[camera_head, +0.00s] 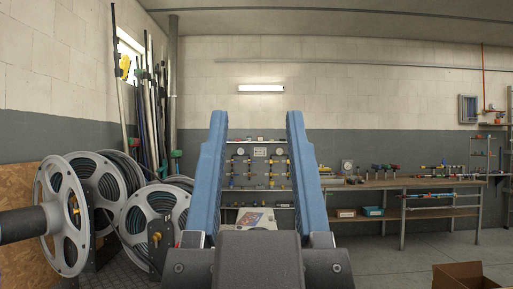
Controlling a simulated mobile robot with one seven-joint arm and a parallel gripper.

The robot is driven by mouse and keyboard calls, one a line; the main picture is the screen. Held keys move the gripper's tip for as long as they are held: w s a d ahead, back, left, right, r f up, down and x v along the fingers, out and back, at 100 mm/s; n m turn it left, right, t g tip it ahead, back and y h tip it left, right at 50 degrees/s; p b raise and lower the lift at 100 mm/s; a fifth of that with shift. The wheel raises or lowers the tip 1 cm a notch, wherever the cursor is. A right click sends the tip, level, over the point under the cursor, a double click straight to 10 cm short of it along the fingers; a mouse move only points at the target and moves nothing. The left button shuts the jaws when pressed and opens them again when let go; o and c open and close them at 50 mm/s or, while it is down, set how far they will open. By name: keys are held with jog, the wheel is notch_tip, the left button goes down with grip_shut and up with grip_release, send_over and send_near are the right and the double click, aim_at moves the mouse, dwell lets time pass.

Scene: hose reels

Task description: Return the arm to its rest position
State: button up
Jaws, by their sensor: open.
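My gripper (256,132) fills the middle of the view, with two long blue fingers pointing up and forward and a wide gap between them. It is open and nothing is held in the gap. The dark grey gripper body (258,260) is at the bottom centre. The rest of my arm is not clearly visible. The fingers appear apart from the wall and the bench behind them.
Several hose reels (62,215) stand at the left, with poles (146,110) leaning in the corner. A workbench (400,184) with fittings and tools runs along the back right. A cardboard box (462,275) is at the lower right. Floor (385,265) between is clear.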

notch_tip(320, 180, up, 14)
jog(key=p, duration=1.4)
jog(key=shift+w+a+r, duration=0.1)
